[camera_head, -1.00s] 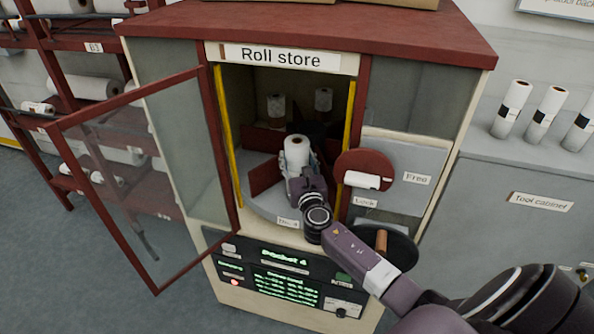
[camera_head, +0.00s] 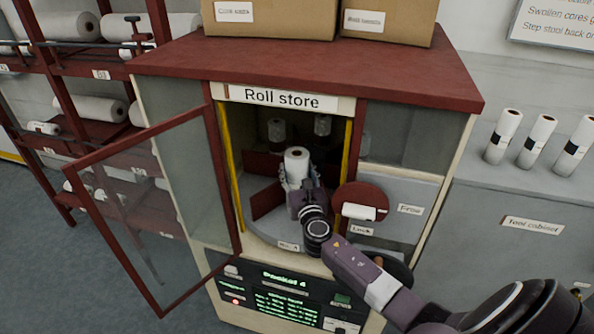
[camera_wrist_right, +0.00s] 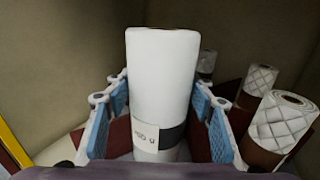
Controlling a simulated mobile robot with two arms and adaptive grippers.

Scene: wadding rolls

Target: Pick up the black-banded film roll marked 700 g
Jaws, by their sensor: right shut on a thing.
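A white film roll (camera_head: 296,161) stands upright in the front pocket of the roll store's turntable. In the right wrist view the roll (camera_wrist_right: 162,75) shows a black band low down and a white label whose print is too small to read surely. My right gripper (camera_head: 297,178) reaches in through the open door and is shut on this roll. Its blue-padded fingers (camera_wrist_right: 160,128) stand on both sides of the roll in the wrist view. The roll's lower end is hidden by the gripper. My left gripper is not in view.
The glass door (camera_head: 160,215) stands open to the left. Yellow-edged posts (camera_head: 346,150) frame the narrow opening. Quilted rolls (camera_wrist_right: 278,125) stand in other pockets behind red dividers. A red lock disc (camera_head: 361,198) is right of the opening. Several black-banded rolls (camera_head: 538,141) stand on the tool cabinet.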

